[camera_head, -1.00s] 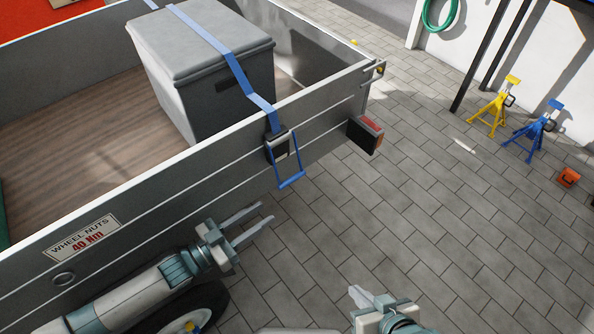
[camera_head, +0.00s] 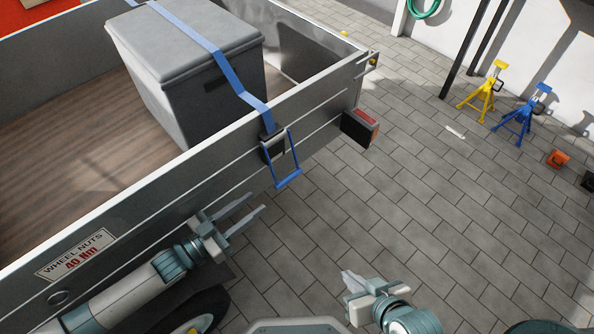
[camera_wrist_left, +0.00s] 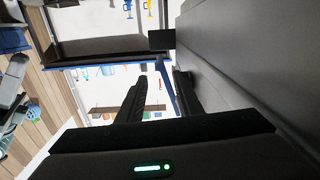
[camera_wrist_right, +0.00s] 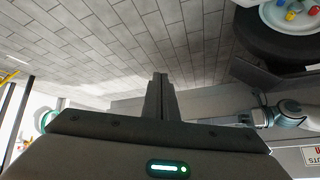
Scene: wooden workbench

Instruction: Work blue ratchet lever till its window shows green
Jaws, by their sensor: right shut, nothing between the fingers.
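The blue ratchet lever (camera_head: 288,182) hangs on the outer face of the grey trailer side, below its dark ratchet body (camera_head: 272,147). A blue strap (camera_head: 230,72) runs from it over a grey box. I cannot make out the window or its colour. My left gripper (camera_head: 257,203) is open and empty, below and left of the lever, apart from it. In the left wrist view the blue lever (camera_wrist_left: 164,82) appears beyond and between the open fingers. My right gripper (camera_head: 347,282) is shut and empty, low over the paving, away from the lever.
The trailer side (camera_head: 180,188) runs close beside my left arm, with a wheel below. A tail lamp (camera_head: 360,127) sticks out right of the lever. Yellow (camera_head: 483,90) and blue (camera_head: 520,115) stands are far right.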

